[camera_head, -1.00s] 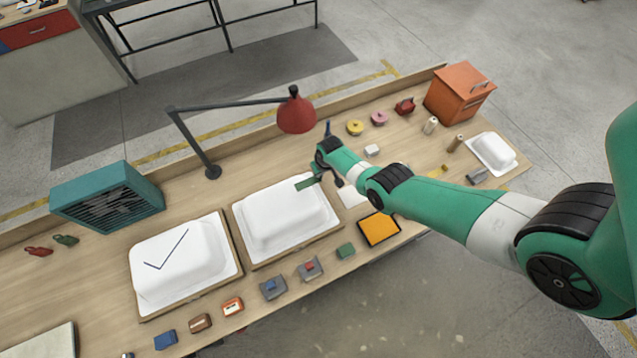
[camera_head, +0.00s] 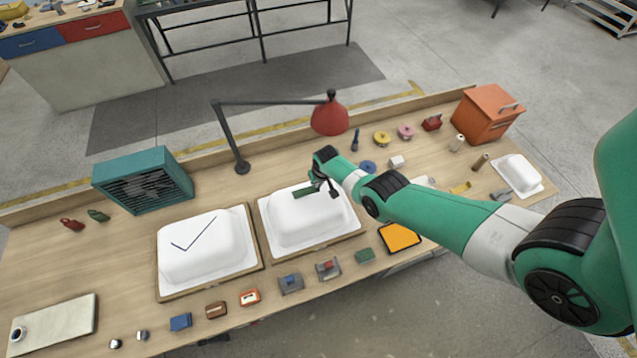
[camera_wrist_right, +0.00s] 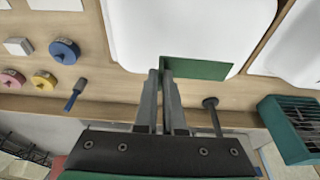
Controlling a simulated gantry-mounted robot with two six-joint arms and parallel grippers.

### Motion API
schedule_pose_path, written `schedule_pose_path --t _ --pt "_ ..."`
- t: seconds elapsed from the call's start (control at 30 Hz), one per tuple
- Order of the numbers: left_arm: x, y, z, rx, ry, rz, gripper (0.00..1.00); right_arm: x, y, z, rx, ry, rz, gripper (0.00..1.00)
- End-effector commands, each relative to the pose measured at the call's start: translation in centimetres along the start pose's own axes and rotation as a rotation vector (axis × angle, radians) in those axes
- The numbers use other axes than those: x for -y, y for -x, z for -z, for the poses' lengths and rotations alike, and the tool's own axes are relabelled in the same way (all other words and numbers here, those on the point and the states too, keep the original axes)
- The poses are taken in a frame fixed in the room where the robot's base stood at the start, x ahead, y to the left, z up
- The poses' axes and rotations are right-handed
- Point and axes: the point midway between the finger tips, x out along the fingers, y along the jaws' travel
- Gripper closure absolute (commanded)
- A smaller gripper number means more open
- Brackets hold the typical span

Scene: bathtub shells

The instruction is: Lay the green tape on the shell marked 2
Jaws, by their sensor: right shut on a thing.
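My right gripper (camera_head: 320,184) is shut on a flat green tape strip (camera_head: 303,193). It holds the strip at the far part of the middle white shell (camera_head: 310,225); I cannot tell whether they touch. In the right wrist view, the green strip (camera_wrist_right: 205,69) sticks out to the right of the closed fingertips (camera_wrist_right: 165,66), against the white shell (camera_wrist_right: 180,25). A second white shell (camera_head: 190,262) with a dark check-shaped line lies to the left. I can read no number on either shell. My left gripper is out of view.
A red lamp (camera_head: 330,119) hangs behind the middle shell, and a teal fan box (camera_head: 143,181) stands at the left. Tape rolls, including a yellow one (camera_head: 382,139), lie beyond my right arm. Several small blocks line the front edge.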

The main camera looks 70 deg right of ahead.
Motion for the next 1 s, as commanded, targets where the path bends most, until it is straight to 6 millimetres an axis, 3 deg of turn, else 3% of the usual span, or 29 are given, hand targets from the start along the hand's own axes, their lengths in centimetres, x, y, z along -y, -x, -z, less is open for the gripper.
schedule_pose_path --t 0.1,0.5,1.0 --pt "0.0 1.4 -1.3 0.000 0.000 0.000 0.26 0.0 -1.8 -0.5 0.000 0.000 0.000 1.00" --pt "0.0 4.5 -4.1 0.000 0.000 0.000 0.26 0.0 -5.9 -1.6 0.000 0.000 0.000 1.00" --pt "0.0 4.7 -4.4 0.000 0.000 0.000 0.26 0.0 -6.2 -1.7 0.000 0.000 0.000 1.00"
